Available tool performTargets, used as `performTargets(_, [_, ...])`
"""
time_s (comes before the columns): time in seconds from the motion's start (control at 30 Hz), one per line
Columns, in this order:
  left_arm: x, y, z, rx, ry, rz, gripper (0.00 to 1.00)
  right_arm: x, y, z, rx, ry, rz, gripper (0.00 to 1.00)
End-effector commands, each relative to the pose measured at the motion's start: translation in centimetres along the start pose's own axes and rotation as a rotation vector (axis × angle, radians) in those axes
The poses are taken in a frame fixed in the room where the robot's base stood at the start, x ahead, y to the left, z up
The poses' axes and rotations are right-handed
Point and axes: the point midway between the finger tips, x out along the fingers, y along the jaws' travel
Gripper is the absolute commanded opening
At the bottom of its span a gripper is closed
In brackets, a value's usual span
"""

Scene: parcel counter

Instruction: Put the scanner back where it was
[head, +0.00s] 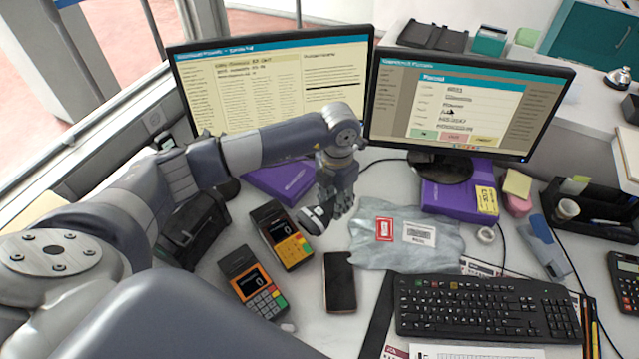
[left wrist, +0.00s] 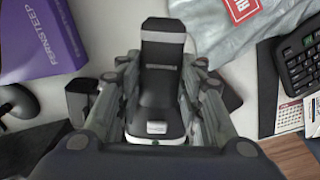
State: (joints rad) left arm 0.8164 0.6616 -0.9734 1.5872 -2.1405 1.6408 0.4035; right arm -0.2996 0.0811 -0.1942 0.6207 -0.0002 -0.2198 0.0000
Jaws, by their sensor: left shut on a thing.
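The scanner (left wrist: 161,85) is dark grey and black with a pale band near its head; it lies between the fingers of my left gripper (head: 335,200) in the left wrist view. In the head view the scanner (head: 315,218) shows partly, with a pale rim, below the gripper. My left gripper is shut on it, over the counter between the upper card terminal and the grey mailing bag. A small black box-like thing (left wrist: 80,97) stands left of the gripper in the left wrist view; I cannot tell what it is. My right gripper is not in view.
Two card terminals (head: 283,236) (head: 254,284) and a phone (head: 340,282) lie near the gripper. A grey mailing bag (head: 400,258) is to its right, a purple box (head: 283,182) behind. Two monitors (head: 470,105) stand at the back; a keyboard (head: 480,305) is in front.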

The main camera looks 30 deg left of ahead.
Motion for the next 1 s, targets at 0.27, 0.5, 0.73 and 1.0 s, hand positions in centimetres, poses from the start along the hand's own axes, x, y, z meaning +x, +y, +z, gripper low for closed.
performTargets(0.27, [1.4, 6.4, 4.1, -0.003, -0.003, 0.000, 0.06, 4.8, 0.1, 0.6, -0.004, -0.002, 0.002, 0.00])
performTargets(0.5, [1.2, 9.2, 5.8, 0.002, -0.001, -0.001, 0.06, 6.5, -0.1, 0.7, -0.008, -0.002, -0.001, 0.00])
performTargets(0.73, [2.8, 9.4, 5.9, 0.004, 0.002, -0.001, 0.06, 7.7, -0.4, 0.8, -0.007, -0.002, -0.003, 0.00])
performTargets(1.0, [4.6, 9.4, 5.9, 0.005, 0.000, 0.000, 0.06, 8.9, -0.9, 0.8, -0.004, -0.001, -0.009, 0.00])
